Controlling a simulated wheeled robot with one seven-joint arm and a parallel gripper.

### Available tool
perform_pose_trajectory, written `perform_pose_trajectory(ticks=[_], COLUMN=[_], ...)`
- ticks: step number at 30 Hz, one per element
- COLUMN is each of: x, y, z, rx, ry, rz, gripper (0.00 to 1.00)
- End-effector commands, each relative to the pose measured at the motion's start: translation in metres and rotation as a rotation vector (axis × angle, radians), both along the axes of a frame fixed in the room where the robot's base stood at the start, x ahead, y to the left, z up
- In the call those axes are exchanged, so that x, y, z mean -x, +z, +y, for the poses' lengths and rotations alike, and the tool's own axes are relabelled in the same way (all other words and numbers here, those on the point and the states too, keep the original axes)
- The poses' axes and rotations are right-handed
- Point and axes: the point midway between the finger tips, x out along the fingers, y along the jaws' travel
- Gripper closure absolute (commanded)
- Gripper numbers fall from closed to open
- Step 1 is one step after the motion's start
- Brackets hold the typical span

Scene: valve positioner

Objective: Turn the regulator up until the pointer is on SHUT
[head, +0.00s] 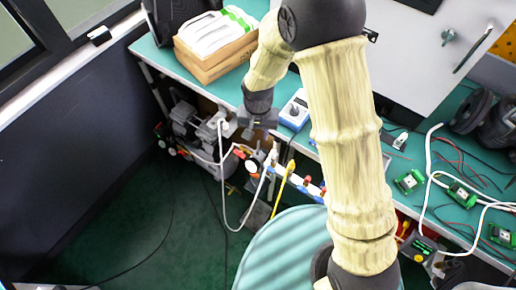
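A small blue box with a white face and a dark round knob (294,110) sits at the front edge of the bench. It may be the regulator. Its pointer and any SHUT marking are too small to read. My gripper (258,133) hangs at the bench's front edge, just left of the box in the picture. Whether it touches anything is unclear. Its fingers are dark and small here, so I cannot tell if they are open or shut. My arm crosses the middle of the view and hides part of the bench right of the box.
The teal bench (232,84) holds a cardboard box (214,56) at the left and green circuit boards (410,181) with loose cables at the right. Gauges and valves (252,166), a yellow hose (281,190) and white cables crowd below its edge. Dark green floor (110,220) is open at lower left.

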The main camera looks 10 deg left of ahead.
Motion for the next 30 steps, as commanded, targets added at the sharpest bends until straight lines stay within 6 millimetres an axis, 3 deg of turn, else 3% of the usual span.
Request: perform_pose_trajectory(ticks=[6, 18, 30], x=[0.001, 0.0, 0.0], y=[-0.039, -0.097, -0.106], z=[0.0, 0.0, 0.0], rx=[0.002, 0.001, 0.0], ry=[0.0, 0.001, 0.0], rz=[0.003, 0.001, -0.001], gripper=[0.69, 0.69, 0.69])
